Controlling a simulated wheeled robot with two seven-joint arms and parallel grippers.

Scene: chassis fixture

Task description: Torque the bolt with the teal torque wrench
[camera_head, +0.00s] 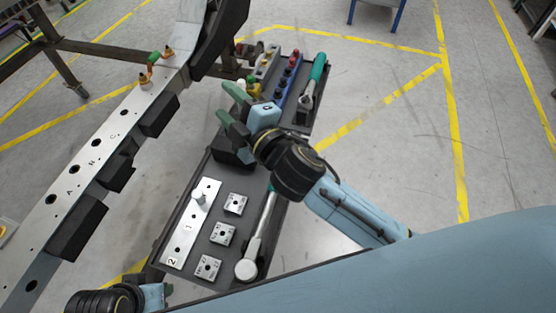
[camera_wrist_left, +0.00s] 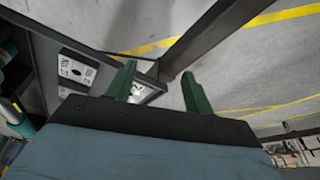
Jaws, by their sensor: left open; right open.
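Two ratchet-type wrenches with teal handles lie on the dark tray: one wrench (camera_head: 316,75) at its far end, another wrench (camera_head: 254,240) at its near end, partly hidden by my right arm. I cannot tell which is the torque wrench. Two brass-coloured bolt-like pieces (camera_head: 145,79) stand on the grey chassis rail (camera_head: 64,182), with green and orange parts near them. My right gripper (camera_head: 228,103) is open and empty above the middle of the tray, left of the far wrench. My left gripper (camera_wrist_left: 158,88) is open and empty; in the head view only its wrist area shows, bottom left.
The tray (camera_head: 212,172) also holds a numbered metal plate (camera_head: 184,236), several square marked blocks (camera_head: 223,234) and a blue socket rack (camera_head: 287,82). Black blocks (camera_head: 76,228) hang along the rail's side. Open floor with yellow lines lies to the right.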

